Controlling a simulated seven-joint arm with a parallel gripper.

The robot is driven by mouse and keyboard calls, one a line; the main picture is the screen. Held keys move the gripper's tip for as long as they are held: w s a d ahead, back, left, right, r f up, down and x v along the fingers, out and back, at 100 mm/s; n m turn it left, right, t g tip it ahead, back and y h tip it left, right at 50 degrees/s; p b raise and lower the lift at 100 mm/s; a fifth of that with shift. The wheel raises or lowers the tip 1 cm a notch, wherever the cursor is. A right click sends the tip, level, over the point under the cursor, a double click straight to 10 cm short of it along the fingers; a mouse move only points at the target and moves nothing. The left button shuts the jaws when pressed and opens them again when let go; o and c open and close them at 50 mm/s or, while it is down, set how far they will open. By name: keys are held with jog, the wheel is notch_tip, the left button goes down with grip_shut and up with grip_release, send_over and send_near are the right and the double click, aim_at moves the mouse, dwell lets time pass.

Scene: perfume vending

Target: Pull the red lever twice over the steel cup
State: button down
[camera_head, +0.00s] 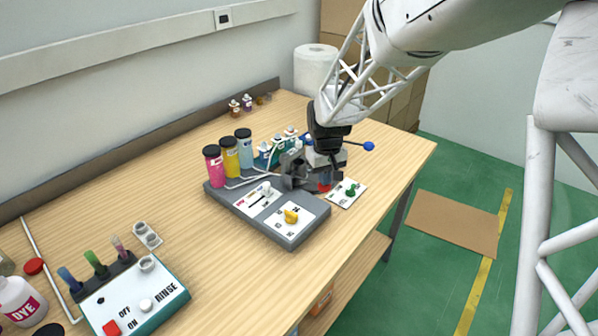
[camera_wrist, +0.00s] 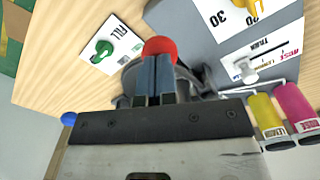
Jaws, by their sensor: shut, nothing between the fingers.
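The red lever's round knob (camera_wrist: 160,47) shows just beyond my fingertips in the wrist view; in the head view only a bit of red (camera_head: 324,187) shows under my gripper. My gripper (camera_wrist: 155,92) is shut and empty, its fingertips at or very near the knob; I cannot tell whether they touch. A grey round dispenser part (camera_wrist: 127,78) lies behind the fingers and is mostly hidden. I cannot make out a steel cup under the lever.
A blue-knobbed lever (camera_head: 368,146) sticks out to the right. A grey base holds a yellow knob (camera_head: 291,215) and pink, yellow and pale blue bottles (camera_head: 230,155). A white card with a green knob (camera_head: 350,190) lies beside it. The table's front right is clear.

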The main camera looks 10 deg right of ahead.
jog(key=shift+r, duration=2.75)
jog(key=shift+s+d+r, duration=0.1)
jog(key=shift+s+r, duration=0.3)
jog(key=shift+s, duration=0.05)
jog(key=s+d+r+m+t, duration=0.1)
jog(key=s+r, duration=0.2)
jog(key=s, duration=0.7)
jog(key=s+d+r+m, duration=0.1)
jog(key=s+r, duration=0.1)
jog(key=s, duration=0.8)
jog(key=s+d+r+m+t, duration=0.1)
jog(key=s+d+r, duration=0.1)
jog(key=s, duration=0.9)
jog(key=shift+r+t, duration=0.3)
jog(key=shift+r, duration=0.55)
